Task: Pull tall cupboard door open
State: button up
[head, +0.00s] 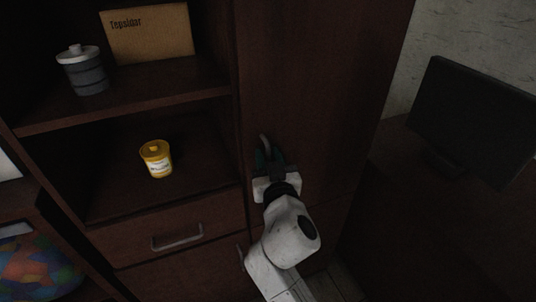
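The tall cupboard door (318,90) is a dark brown wooden panel right of the open shelves. It looks shut, flush with the cupboard front. A curved metal handle (264,144) shows on its left side. My gripper (269,160) is at this handle, with its dark fingers around or just in front of the handle's lower part. The fingers and my wrist hide that part, so I cannot tell whether they are closed on it.
Left of the door, open shelves hold a grey jar (83,71), a cardboard box (148,33) and a yellow tub (156,158). A drawer with a metal handle (177,238) is below. A dark monitor (474,118) stands on a desk at right. A colourful round object (40,265) is at lower left.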

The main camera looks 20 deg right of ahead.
jog(key=shift+w, duration=0.2)
grip_shut()
dwell(0.5)
